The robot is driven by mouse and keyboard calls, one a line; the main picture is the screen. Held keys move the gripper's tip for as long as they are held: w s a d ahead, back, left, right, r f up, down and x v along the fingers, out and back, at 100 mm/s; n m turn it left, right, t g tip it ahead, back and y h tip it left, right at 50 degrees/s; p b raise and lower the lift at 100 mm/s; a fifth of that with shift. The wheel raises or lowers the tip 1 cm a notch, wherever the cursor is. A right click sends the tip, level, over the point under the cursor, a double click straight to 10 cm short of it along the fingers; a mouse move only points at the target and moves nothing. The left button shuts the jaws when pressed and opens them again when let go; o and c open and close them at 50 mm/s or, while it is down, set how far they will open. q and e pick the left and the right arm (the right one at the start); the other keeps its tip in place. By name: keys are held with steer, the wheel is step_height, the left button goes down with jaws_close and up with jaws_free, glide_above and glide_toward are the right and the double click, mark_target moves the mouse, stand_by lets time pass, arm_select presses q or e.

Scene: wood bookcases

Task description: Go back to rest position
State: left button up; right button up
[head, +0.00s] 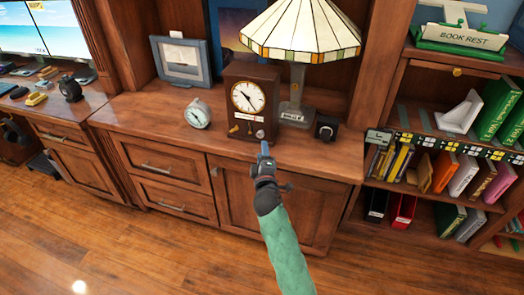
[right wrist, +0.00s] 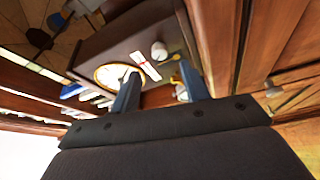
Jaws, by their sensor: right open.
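My right gripper (head: 265,150) reaches up from the bottom of the head view to the front edge of the wood cabinet top (head: 150,112). It is in front of a dark wood clock (head: 250,97) with a round white dial. In the right wrist view its two blue fingers (right wrist: 160,92) are spread apart with nothing held between them. The clock (right wrist: 90,42) shows beyond the fingers there, turned on its side, with a white label and a round knob. I cannot tell the exact gap between fingers and clock. My left gripper is in neither view.
A round alarm clock (head: 196,114), a framed picture (head: 181,61), a stained-glass lamp (head: 305,32) and a small black box (head: 326,128) stand on the cabinet. A bookcase (head: 398,95) with books is at right, a desk (head: 25,105) at left. The wood floor (head: 120,240) in front is clear.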

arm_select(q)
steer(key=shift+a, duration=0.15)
arm_select(e)
steer(key=s+d+f+m+g+h+p, duration=0.1)
steer(key=s+d+f+m+g, duration=0.4)
steer(key=s, duration=0.5)
steer(key=s+d+f+m+g+h+p, duration=0.1)
steer(key=s+d+f+m+g+p, duration=0.1)
steer(key=s+d+f+m+g, duration=0.55)
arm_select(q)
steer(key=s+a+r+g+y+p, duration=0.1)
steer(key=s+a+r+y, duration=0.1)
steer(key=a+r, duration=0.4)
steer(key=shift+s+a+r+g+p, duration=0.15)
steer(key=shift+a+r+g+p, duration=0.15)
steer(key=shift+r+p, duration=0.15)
arm_select(e)
steer(key=s+f+m+g+y, duration=0.1)
steer(key=s+g, duration=0.3)
steer(key=s, duration=2.4)
steer(key=shift+d+f+m+y, duration=0.2)
steer(key=shift+m+y, duration=0.15)
steer(key=shift+y, duration=0.35)
steer(key=shift+s, duration=0.1)
